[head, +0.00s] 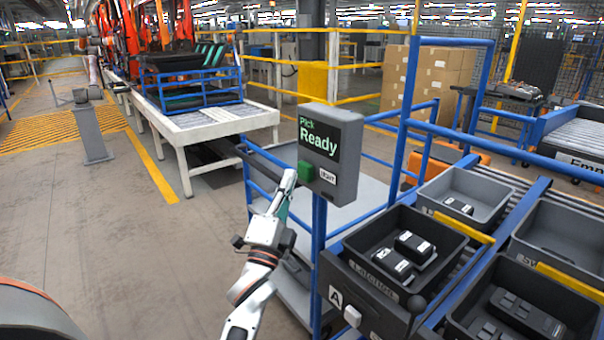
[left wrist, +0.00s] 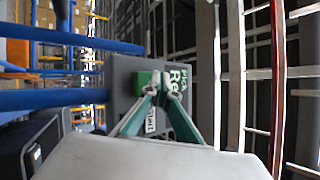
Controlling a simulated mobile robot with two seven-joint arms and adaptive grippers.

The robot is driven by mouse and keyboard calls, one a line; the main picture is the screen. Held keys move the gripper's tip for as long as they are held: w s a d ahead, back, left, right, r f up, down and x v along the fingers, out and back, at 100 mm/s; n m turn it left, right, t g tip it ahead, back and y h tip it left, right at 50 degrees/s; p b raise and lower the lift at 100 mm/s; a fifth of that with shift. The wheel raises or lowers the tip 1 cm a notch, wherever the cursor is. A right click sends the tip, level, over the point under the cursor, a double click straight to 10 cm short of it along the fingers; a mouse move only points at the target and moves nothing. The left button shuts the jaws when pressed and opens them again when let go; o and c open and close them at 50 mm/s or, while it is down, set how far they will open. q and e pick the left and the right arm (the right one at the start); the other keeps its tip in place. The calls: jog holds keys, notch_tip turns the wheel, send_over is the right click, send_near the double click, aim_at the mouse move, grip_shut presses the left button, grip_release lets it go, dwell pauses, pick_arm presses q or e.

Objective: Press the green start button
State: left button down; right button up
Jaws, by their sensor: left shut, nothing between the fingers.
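The green start button (head: 306,172) is on the lower left of the front of a grey control box (head: 345,140) whose screen reads "Pick Ready". The box stands on a blue post. My left gripper (head: 289,180) is shut and empty, with its fingertips just left of the button. In the left wrist view the green button (left wrist: 146,80) shows just beside the shut fingertips (left wrist: 161,80), which cover part of it. I cannot tell whether the tips touch it. My right gripper is not in view.
Grey bins with dark parts (head: 400,262) stand on a rack at the right, beside the post. A blue-railed cart (head: 340,208) is behind the box. A white-topped line table (head: 205,118) stands farther back.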

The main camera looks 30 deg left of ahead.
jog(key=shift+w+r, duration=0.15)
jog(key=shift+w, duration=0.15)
pick_arm(q)
jog(key=shift+w, duration=0.1)
jog(key=shift+w+d, duration=0.15)
jog(key=shift+w, duration=0.1)
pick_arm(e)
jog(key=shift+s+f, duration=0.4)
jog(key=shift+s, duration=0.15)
